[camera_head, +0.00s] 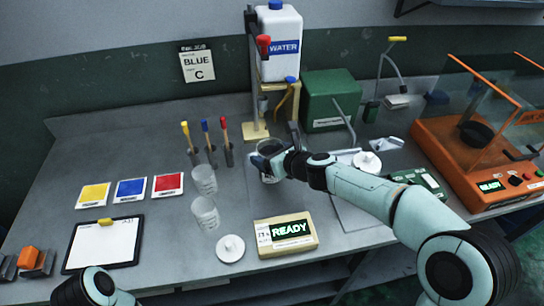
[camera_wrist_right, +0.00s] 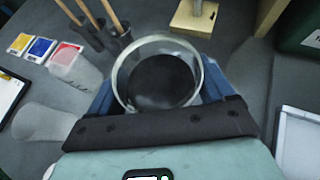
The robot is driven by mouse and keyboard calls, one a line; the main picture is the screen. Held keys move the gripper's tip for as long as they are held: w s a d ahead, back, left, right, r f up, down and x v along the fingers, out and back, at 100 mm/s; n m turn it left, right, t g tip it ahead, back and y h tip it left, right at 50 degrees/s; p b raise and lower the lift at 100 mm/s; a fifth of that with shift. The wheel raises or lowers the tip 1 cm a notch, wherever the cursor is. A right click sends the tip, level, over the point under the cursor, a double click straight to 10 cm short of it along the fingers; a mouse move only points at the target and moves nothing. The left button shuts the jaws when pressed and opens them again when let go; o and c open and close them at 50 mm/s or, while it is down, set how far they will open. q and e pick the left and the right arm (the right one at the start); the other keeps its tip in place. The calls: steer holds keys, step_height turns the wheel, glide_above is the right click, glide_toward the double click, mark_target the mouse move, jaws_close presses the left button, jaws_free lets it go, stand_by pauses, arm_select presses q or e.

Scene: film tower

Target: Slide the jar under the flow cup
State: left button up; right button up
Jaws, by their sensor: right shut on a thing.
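A clear jar with dark contents (camera_head: 268,147) stands on the bench in front of the stand's base. My right gripper (camera_head: 262,164) is shut on it, with a blue finger on each side of the jar (camera_wrist_right: 158,75) in the right wrist view. The flow cup seems to be the small metal cup (camera_head: 263,104) on the stand, above and behind the jar; the stand's base (camera_wrist_right: 193,18) lies beyond the jar in the right wrist view. My left arm (camera_head: 98,286) shows at the bottom left edge; its gripper fingers are out of view.
Brushes in holders (camera_head: 211,153) and two clear cups (camera_head: 205,213) stand left of the jar. A READY display box (camera_head: 286,236), a white lid (camera_head: 230,248) and a clipboard (camera_head: 104,243) lie nearer. A green box (camera_head: 329,97) and an orange balance (camera_head: 470,160) are right.

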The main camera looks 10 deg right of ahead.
mark_target(269, 146)
steer(key=shift+w+f, duration=0.2)
steer(key=shift+w, duration=0.75)
steer(key=shift+w+p, duration=0.8)
steer(key=shift+w, duration=0.05)
steer(key=shift+w+p, duration=0.55)
steer(key=shift+w, duration=0.3)
steer(key=shift+w+f, duration=0.15)
steer(key=shift+f, duration=0.15)
steer(key=o, duration=1.2)
steer(key=shift+o, duration=0.2)
steer(key=shift+f, duration=0.1)
steer(key=v, duration=1.3)
steer(key=shift+s, duration=0.25)
